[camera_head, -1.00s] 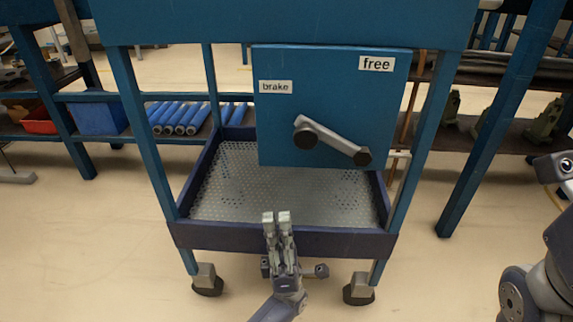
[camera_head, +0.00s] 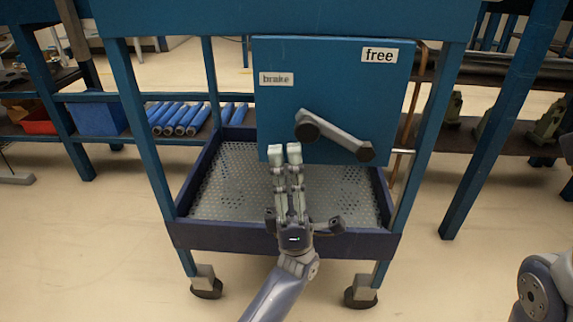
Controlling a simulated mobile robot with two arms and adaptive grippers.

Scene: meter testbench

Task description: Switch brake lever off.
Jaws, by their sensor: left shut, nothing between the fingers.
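The brake lever (camera_head: 338,138) is a grey arm with dark round ends on a blue panel (camera_head: 283,110). It slopes from its upper-left hub (camera_head: 307,128) down to a dark knob (camera_head: 365,152) at lower right. A "brake" label (camera_head: 276,79) is at the panel's upper left and a "free" label (camera_head: 380,55) at its upper right. My left gripper (camera_head: 285,152) is shut and empty, with its fingertips in front of the panel's lower edge, below and left of the hub. It does not appear to hold the lever. My right gripper is not in view.
The blue cart has a perforated tray (camera_head: 228,180) with a dark blue rim under the panel. Cart legs (camera_head: 142,130) stand on both sides. Shelves behind hold blue cylinders (camera_head: 180,117), a blue bin (camera_head: 97,118) and a red bin (camera_head: 38,122). Floor in front is clear.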

